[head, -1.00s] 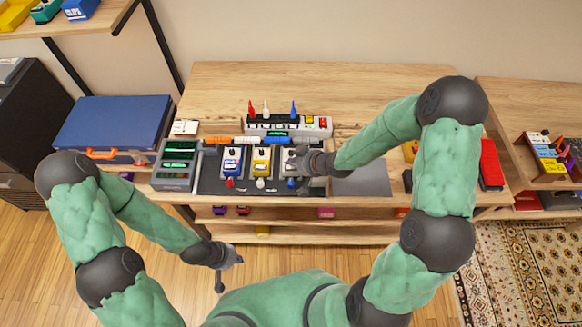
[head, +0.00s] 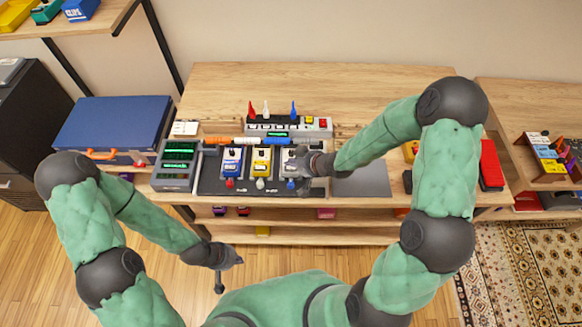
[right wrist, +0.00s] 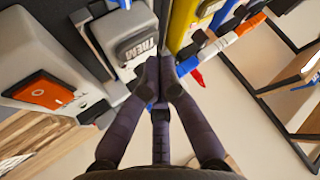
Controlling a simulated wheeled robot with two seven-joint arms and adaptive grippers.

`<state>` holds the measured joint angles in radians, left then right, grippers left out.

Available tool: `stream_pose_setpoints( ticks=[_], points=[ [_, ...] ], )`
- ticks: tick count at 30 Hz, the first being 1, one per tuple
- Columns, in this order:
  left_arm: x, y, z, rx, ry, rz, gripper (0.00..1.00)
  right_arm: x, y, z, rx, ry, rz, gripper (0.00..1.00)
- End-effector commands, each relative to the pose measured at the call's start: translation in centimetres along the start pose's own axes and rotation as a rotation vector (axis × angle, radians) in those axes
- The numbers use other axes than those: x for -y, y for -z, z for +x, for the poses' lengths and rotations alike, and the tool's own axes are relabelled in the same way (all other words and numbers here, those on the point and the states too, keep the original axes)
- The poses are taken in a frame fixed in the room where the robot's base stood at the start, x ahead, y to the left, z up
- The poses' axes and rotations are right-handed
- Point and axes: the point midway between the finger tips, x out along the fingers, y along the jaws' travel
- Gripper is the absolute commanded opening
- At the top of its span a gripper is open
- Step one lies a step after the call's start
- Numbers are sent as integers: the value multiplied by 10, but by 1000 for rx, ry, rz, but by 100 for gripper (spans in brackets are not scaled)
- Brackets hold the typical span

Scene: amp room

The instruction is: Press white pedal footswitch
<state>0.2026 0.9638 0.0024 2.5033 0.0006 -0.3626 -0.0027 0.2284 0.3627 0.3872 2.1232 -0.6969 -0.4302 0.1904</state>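The white pedal (head: 287,158) is the rightmost of three pedals on the dark board on the bench. My right gripper (head: 300,167) is over its right side and hides part of it. In the right wrist view the pedal (right wrist: 112,32) has a grey pad with raised lettering. The fingers of the right gripper (right wrist: 160,68) come together beside that pad, with nothing seen between them. Whether they touch the pedal is unclear, and the footswitch is mostly hidden. My left gripper (head: 221,272) hangs low in front of the bench, empty as far as I can see.
A yellow pedal (head: 261,160) and a blue pedal (head: 231,160) stand to the left. A power strip (head: 290,127) with coloured plugs lies behind. A grey rack unit (head: 174,165) and a blue case (head: 113,123) are further left. The back of the bench is clear.

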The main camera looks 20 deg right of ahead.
Motion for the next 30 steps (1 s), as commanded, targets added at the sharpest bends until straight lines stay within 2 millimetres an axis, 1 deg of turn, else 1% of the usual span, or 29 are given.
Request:
stream_pose_setpoints(
  ticks=[10,30],
  points=[
    [2,0,6,0,0,0,0,-2,-6,6,0,0,0,0],
    [3,0,7,0,0,0,0,-3,-8,8,0,0,0,0]
  ],
)
